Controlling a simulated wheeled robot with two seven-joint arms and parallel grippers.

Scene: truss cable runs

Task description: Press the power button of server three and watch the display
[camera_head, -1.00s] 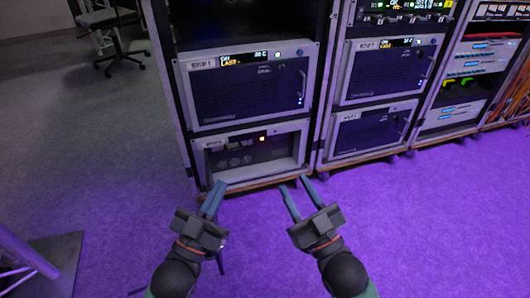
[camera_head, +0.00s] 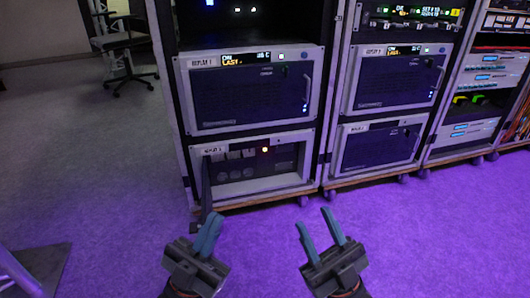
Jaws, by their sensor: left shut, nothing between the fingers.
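Server units sit in racks ahead; their labels are too small to read surely, so I cannot tell which is server three. The upper left server (camera_head: 248,95) has a lit display (camera_head: 245,58) with yellow and white text. The upper right server (camera_head: 395,82) has a lit display (camera_head: 405,50); the lower right server (camera_head: 377,147) is dark. My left gripper (camera_head: 207,232) is shut and empty, below the lower left unit. My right gripper (camera_head: 320,228) is open and empty, right of it.
A dark upright strip (camera_head: 206,185) stands at the lower left unit's left edge, perhaps a panel seen edge-on. More racks (camera_head: 475,100) stand at the right. An office chair (camera_head: 130,55) is far left. The floor before the racks is clear.

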